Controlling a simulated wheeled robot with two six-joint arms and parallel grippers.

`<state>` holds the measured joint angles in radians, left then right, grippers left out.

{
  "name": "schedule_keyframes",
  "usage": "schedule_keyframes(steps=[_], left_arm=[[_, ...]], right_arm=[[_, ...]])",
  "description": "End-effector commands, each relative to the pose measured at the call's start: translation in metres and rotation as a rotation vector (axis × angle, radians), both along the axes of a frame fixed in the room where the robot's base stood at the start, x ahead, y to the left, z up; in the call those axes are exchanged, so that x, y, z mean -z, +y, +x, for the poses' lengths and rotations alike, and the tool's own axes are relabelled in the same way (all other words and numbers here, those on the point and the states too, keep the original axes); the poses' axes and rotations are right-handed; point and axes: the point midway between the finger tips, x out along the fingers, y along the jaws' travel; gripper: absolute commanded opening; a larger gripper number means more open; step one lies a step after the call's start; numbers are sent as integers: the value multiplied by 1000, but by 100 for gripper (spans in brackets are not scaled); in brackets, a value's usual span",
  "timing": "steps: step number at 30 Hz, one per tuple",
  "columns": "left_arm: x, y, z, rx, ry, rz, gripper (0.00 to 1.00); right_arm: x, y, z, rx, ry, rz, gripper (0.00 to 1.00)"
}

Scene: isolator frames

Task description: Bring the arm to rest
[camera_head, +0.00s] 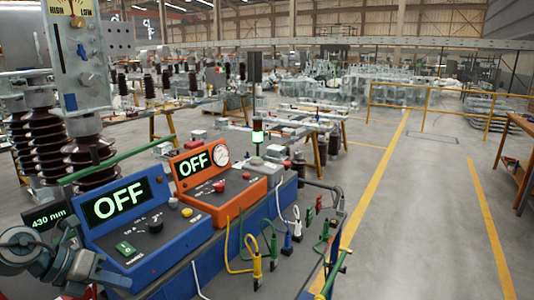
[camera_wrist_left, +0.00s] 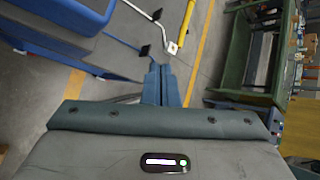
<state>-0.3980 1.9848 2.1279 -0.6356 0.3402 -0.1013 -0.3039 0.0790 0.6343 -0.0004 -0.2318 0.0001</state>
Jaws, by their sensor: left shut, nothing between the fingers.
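My left gripper (camera_head: 118,279) is at the lower left of the head view, with its grey-green wrist behind it. It is in front of the blue box with an OFF display (camera_head: 130,225), low by its near corner; I cannot tell whether they touch. In the left wrist view the two blue-grey fingers (camera_wrist_left: 161,84) are together with nothing between them, pointing toward the floor. My right gripper is in neither view.
An orange box with an OFF display (camera_head: 205,183) stands beside the blue one on a bench. Colored plugs and cables (camera_head: 257,268) line its front side. Brown ribbed insulators (camera_head: 38,150) stand behind at left. Open floor with yellow lines (camera_head: 425,200) lies to the right.

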Motion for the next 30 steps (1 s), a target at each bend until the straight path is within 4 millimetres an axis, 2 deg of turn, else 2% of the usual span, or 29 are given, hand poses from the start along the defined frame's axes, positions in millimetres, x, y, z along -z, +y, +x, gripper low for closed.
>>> schedule_keyframes(steps=[4, 8, 17, 24, 30], left_arm=[[12, -5, 6, -215, -64, -248, 0], [20, 1, 11, -419, -102, -439, 0], [59, 31, 1, -948, -107, -811, 0], [114, 50, -33, -1407, -16, -1028, 0], [168, 46, -80, -1795, 132, -1143, 0]], right_arm=[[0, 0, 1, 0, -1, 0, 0], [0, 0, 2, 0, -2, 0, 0], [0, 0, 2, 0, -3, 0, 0], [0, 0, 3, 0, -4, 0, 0], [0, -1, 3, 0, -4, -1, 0]])
